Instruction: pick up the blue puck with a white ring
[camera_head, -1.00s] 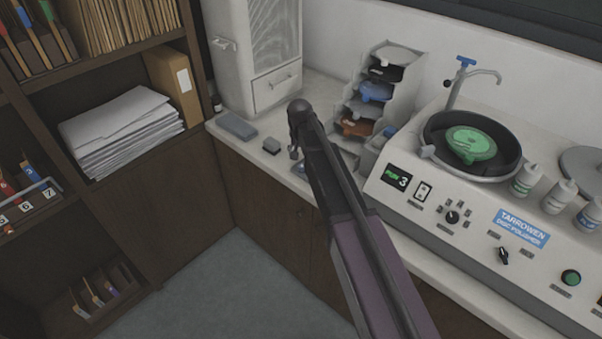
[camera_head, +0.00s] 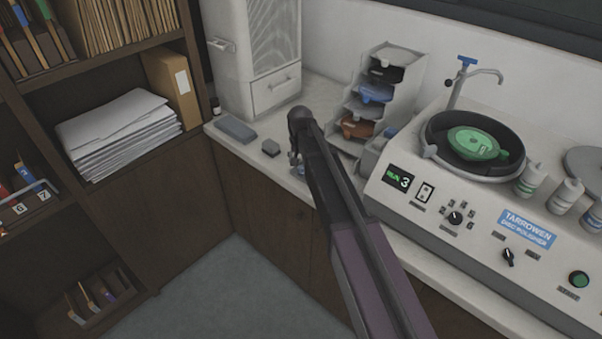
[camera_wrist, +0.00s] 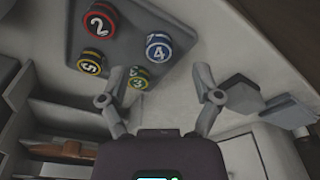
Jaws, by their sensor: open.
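In the wrist view, the blue puck (camera_wrist: 158,47) bears a white 4 and has a blue rim; a pale ring on it is too small to make out surely. In the head view, my gripper (camera_head: 296,160) is over the counter's front edge and my arm hides most of the tray.
The disc polisher (camera_head: 460,220) stands right of my arm, with a green disc (camera_head: 475,142) in its bowl. A stepped rack (camera_head: 385,75) of coloured discs stands behind.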

